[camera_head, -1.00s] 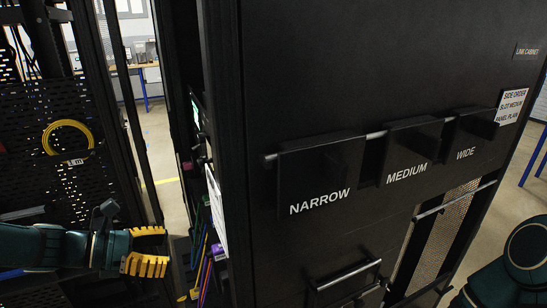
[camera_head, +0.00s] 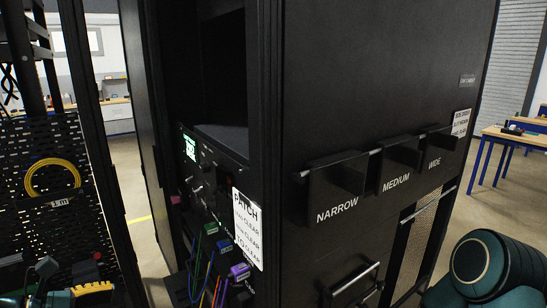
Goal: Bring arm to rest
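My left gripper (camera_head: 93,288) is at the bottom left, with dark teal housing and a yellow finger pointing right. Only its upper finger shows; the lower one is cut off by the bottom edge. A gap shows under the visible finger, and nothing is seen held. It is in front of the perforated panel (camera_head: 30,225), left of the rack. My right arm (camera_head: 490,268) shows as a rounded dark teal link at the bottom right. My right gripper is out of view.
The black rack cabinet (camera_head: 385,85) fills the middle, with bins labelled NARROW (camera_head: 335,190), MEDIUM (camera_head: 398,168) and WIDE (camera_head: 436,150). A PATCH card (camera_head: 247,228) and coloured cables (camera_head: 212,270) are on its front. A yellow cable coil (camera_head: 53,178) hangs left. A blue-legged table (camera_head: 515,138) stands right.

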